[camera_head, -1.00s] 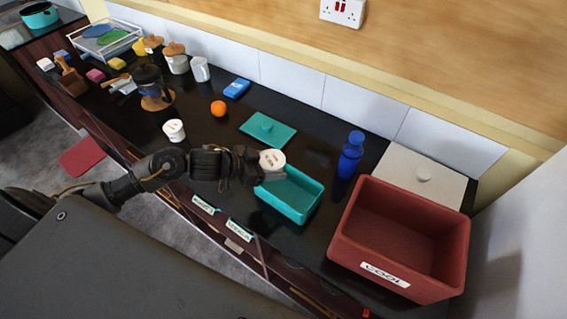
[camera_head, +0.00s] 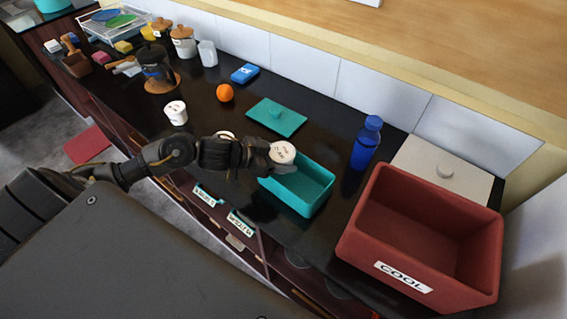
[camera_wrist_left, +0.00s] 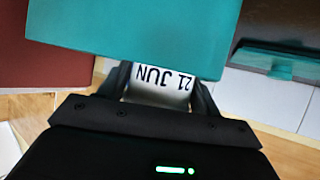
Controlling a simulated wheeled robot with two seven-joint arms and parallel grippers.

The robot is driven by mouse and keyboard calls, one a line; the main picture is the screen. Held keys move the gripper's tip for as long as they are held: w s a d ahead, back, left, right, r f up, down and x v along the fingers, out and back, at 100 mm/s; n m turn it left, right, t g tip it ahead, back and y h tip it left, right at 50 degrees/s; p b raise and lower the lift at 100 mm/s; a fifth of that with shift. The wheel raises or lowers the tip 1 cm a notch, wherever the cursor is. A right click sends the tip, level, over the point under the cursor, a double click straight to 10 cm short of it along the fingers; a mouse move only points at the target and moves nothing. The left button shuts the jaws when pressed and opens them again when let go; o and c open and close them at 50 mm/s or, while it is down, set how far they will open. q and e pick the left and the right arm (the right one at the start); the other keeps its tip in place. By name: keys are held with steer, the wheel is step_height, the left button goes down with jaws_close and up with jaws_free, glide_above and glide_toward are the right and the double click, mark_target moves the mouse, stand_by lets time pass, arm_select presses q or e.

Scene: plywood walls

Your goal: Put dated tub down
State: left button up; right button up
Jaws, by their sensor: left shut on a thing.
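My left gripper (camera_head: 268,160) is shut on a white tub (camera_head: 282,152) with dark marks on its lid. It holds the tub at the upper left rim of the open teal box (camera_head: 316,190); I cannot tell whether they touch. In the left wrist view the tub (camera_wrist_left: 160,80) sits between both fingers and its label reads "21 JUN" upside down. The teal box (camera_wrist_left: 125,30) hides part of it there. Another white tub (camera_head: 176,113) stands on the counter to the left. A further white lid (camera_head: 225,134) shows behind my left arm, mostly hidden.
A red crate (camera_head: 365,240) labelled "COOL" stands at the right, with a blue bottle (camera_head: 366,145) behind it. A teal lid (camera_head: 277,118), an orange (camera_head: 225,93) and a blue packet (camera_head: 244,73) lie farther back.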

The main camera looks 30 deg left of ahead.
arm_select(q)
steer(key=shift+s+r, duration=0.1)
steer(key=shift+r, duration=0.05)
arm_select(e)
steer(key=shift+s+r, duration=0.1)
steer(key=shift+s, duration=0.2)
arm_select(q)
steer(key=shift+f, duration=0.6)
arm_select(e)
steer(key=shift+d, duration=0.15)
arm_select(q)
steer(key=o, duration=0.8)
steer(key=shift+o, duration=0.2)
steer(key=shift+r, duration=0.1)
steer(key=b+v, duration=0.1)
steer(key=v, duration=1.1)
steer(key=shift+r+b, duration=0.3)
steer(key=shift+r, duration=0.15)
arm_select(e)
steer(key=shift+a+f, duration=0.2)
steer(key=shift+f, duration=0.65)
